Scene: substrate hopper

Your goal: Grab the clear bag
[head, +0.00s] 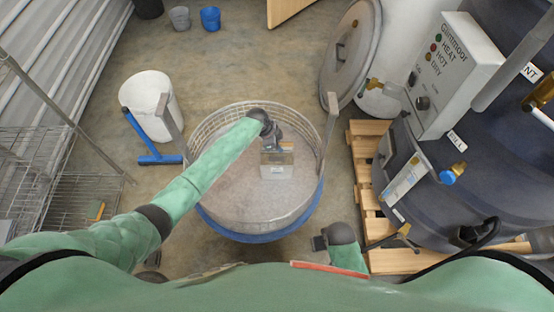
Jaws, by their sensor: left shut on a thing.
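My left gripper (271,147) reaches down into a round wire-sided hopper (216,208) with a blue rim at its base. It is shut on the top of a clear bag (277,168). The bag looks see-through, with a pale label on its lower front and brownish contents or backing. It is over the grey-brown substrate in the hopper; I cannot tell whether it touches it. My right gripper (320,243) is low at the front, outside the hopper on the right. Its fingers are too small and dark to read.
Wire shelving (60,190) lines the left wall. A wooden pallet (366,180) with a dark tank (480,170) and control box (450,75) stands right.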

